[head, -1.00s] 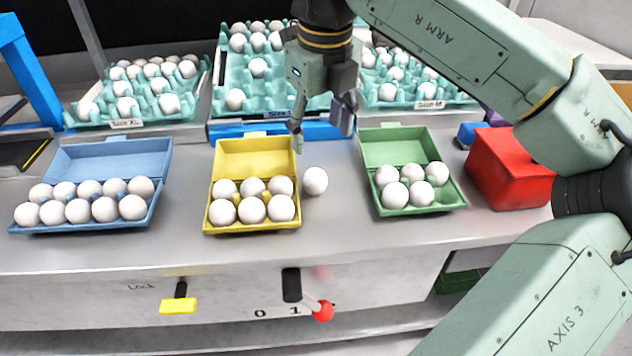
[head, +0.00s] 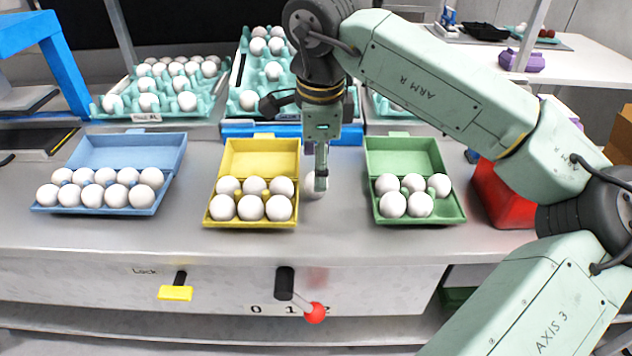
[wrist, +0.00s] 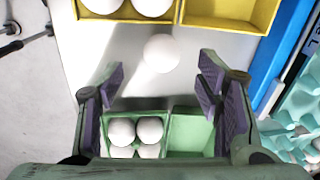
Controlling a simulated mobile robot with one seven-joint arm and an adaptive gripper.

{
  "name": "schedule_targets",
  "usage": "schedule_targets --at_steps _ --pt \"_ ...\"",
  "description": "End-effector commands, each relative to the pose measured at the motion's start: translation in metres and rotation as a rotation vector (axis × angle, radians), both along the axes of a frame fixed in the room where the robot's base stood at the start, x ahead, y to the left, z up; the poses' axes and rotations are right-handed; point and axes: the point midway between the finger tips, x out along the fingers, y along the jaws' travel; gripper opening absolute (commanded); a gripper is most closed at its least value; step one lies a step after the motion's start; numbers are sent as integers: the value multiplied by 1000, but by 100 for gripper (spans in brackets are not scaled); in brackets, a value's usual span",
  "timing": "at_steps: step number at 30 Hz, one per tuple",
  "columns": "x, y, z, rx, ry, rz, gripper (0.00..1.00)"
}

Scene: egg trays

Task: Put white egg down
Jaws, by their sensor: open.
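A loose white egg (head: 315,187) rests on the steel counter between the yellow carton (head: 214,224) and the green carton (head: 385,220). In the wrist view the egg (wrist: 161,53) lies on the counter, ahead of the gap between the fingers. My gripper (head: 320,184) is above and in front of the egg in the head view, hiding part of it. In the wrist view my gripper (wrist: 162,85) is open with two purple-padded fingers spread apart and nothing between them. The yellow carton (wrist: 225,27) and the green carton (wrist: 169,135) also show there. Both cartons are open and hold eggs.
A blue carton (head: 170,155) of eggs stands at the left. Teal egg trays (head: 130,112) stand behind the cartons. A red box (head: 495,200) is at the right. A red-knobbed lever (head: 315,313) is on the counter's front. The counter's front strip is clear.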

Motion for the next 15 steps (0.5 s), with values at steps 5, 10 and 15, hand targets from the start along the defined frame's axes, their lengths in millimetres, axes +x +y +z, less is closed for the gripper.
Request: schedule_targets --at_steps 5,10,15 --pt "5 0 -20 1 4 1 59" --pt "9 1 -44 1 2 0 59" --pt "11 1 -51 0 0 0 59"
